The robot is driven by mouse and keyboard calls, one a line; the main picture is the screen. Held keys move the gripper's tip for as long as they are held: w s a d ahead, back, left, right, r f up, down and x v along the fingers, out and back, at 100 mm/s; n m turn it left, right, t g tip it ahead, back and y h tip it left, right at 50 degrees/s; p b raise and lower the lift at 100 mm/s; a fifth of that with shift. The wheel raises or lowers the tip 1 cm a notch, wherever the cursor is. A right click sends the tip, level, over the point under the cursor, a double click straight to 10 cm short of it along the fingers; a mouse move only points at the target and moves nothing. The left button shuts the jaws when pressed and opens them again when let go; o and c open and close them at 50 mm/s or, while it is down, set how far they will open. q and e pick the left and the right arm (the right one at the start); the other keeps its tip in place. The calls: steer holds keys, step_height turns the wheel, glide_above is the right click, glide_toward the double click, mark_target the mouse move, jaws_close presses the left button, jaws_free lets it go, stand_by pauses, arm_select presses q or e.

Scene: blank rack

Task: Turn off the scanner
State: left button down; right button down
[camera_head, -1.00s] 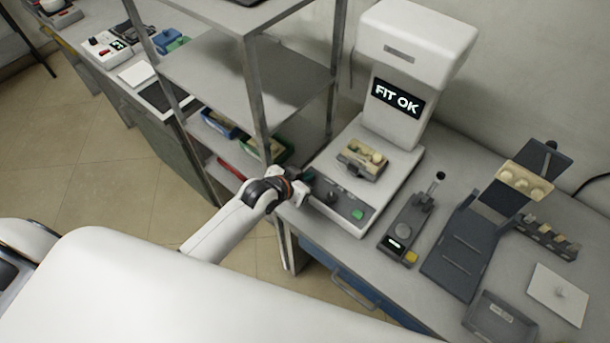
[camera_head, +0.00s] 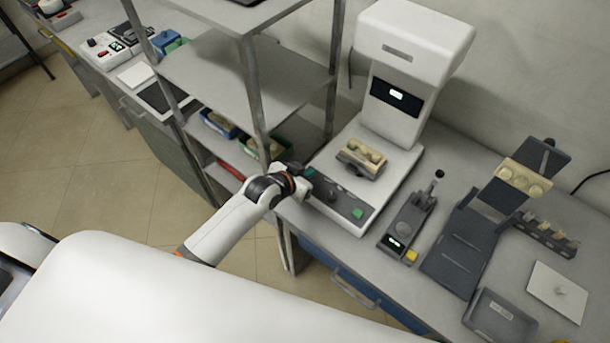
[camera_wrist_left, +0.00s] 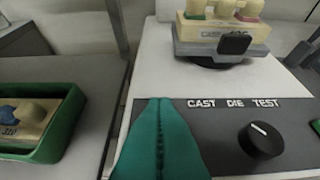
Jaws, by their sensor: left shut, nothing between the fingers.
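The scanner (camera_head: 412,55) is a tall white machine on the bench. Its dark screen (camera_head: 397,95) shows a small pale mark, too small to read. Its grey front panel (camera_head: 345,205) has a black knob (camera_head: 332,196) and a green button (camera_head: 357,213). The wrist view shows the knob (camera_wrist_left: 261,141) below the words CAST DIE TEST. A model (camera_head: 361,158) in a holder rests on the scanner's base. My left gripper (camera_head: 307,176) is shut and empty at the panel's left end. Its teal fingers (camera_wrist_left: 160,108) show left of the knob in the wrist view. My right gripper is out of view.
A metal shelf rack (camera_head: 245,75) stands close to the left of the scanner and my arm. A small device (camera_head: 408,222) with a yellow button, a dark stand (camera_head: 462,245) and a grey tray (camera_head: 500,318) occupy the bench to the right.

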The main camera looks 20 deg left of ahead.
arm_select(q)
steer(key=shift+w+d+r, duration=0.1)
steer(key=shift+w+r, duration=0.1)
steer(key=shift+r, duration=0.1)
steer(key=shift+w+r+p, duration=0.1)
steer(key=shift+r+p, duration=0.15)
steer(key=shift+p, duration=0.15)
steer(key=r+p, duration=0.3)
steer(key=r, duration=0.1)
steer(key=shift+w+d+p, duration=0.1)
steer(key=shift+w+p, duration=0.15)
steer(key=shift+p, duration=0.15)
steer(key=s+a+r+b, duration=0.2)
steer(key=s+r, duration=0.3)
steer(key=r, duration=0.2)
steer(key=shift+s+r, duration=0.15)
steer(key=shift+s, duration=0.2)
